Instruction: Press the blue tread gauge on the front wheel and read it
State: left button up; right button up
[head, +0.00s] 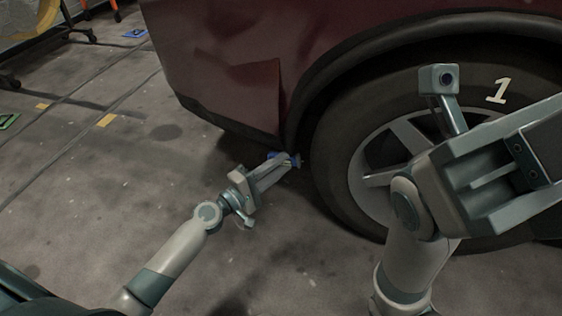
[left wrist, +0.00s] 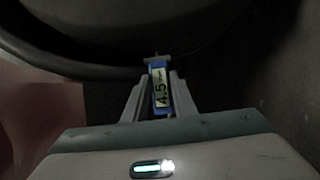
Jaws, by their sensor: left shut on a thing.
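The front wheel (head: 328,160) has a dark tyre with a white "1" and a light spoked rim, under a dark red car body. My left gripper (head: 281,163) is shut on the blue tread gauge (head: 294,160), just left of the tyre tread. In the left wrist view, the gauge (left wrist: 160,76) stands between the two fingers with its far end at the dark tyre (left wrist: 150,30); I cannot tell whether it touches. Its pale display shows "4.5" with small blurred marks. My right gripper's hand (head: 480,170) hangs before the wheel, its fingertips out of frame.
The car's bumper (head: 225,75) and wheel arch are close above my left gripper. Wheeled stands (head: 75,30) are far back left.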

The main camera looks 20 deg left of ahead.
pick_arm(q)
jog(key=s+b, duration=0.1)
jog(key=s, duration=1.3)
jog(key=shift+s+d+b, duration=0.15)
jog(key=shift+d+b, duration=0.1)
jog(key=shift+b, duration=0.15)
dwell(0.5)
dwell(0.4)
jog(key=w+p, duration=0.1)
jog(key=w, duration=0.5)
jog(key=shift+w, duration=0.25)
jog(key=shift+a, duration=0.1)
jog(key=shift+r+p, duration=0.15)
jog(key=shift+p, duration=0.2)
